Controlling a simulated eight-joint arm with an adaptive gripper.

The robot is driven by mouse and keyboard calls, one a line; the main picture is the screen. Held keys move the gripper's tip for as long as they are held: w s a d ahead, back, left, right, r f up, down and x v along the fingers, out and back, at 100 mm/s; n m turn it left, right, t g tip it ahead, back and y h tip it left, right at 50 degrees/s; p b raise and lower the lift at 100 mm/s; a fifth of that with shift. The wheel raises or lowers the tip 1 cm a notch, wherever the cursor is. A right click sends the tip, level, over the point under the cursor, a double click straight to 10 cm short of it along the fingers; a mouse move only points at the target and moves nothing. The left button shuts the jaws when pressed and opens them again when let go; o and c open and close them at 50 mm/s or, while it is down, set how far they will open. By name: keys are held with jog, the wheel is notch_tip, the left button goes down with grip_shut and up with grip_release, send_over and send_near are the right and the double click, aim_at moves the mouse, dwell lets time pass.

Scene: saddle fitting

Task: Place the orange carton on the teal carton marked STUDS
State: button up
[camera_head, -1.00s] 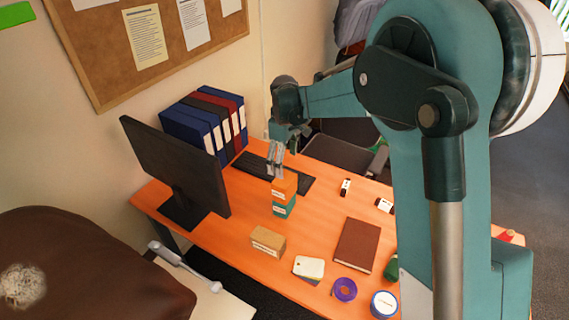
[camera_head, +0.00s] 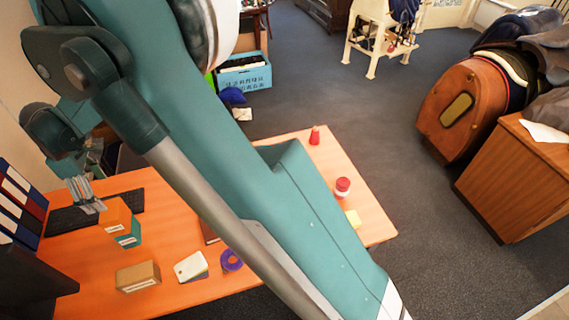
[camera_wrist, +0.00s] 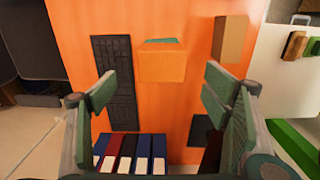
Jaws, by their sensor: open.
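The orange carton (camera_head: 115,216) sits on top of the teal carton (camera_head: 129,237) on the desk, a little out of line with it. The teal carton bears a pale label too small to read. In the wrist view the orange carton (camera_wrist: 162,67) covers most of the teal carton (camera_wrist: 162,41), whose edge shows behind it. My gripper (camera_head: 87,196) is open and empty, close to the upper left of the orange carton in the head view. In the wrist view the carton lies beyond the spread fingers (camera_wrist: 160,88), apart from them.
A cardboard-brown carton (camera_head: 138,276) stands on the orange desk (camera_head: 185,215) near its front. A keyboard (camera_wrist: 113,82) and several binders (camera_wrist: 130,152) lie near the gripper. A monitor (camera_head: 28,285) stands at lower left. My arm hides the desk's middle in the head view.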

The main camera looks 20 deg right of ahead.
jog(key=s+d+r+m+t, duration=0.1)
jog(key=d+r+m, duration=0.2)
jog(key=d+r, duration=0.55)
jog(key=s+d+r+m+t+y, duration=0.15)
jog(key=d+r, duration=0.25)
jog(key=d, duration=1)
jog(key=s+d+r+m+t, duration=0.1)
jog(key=d+r+m, duration=0.4)
jog(key=d, duration=0.7)
jog(key=s+d+m+t+h, duration=0.1)
jog(key=s+d+m, duration=0.3)
jog(key=s+d, duration=0.7)
jog(key=s+d+m+t, duration=0.2)
jog(key=s+d+m, duration=0.2)
jog(key=s+d, duration=0.7)
jog(key=shift+d+f+h, duration=0.3)
jog(key=shift+d+h, duration=0.05)
jog(key=shift+d, duration=1.8)
jog(key=shift+t, duration=0.25)
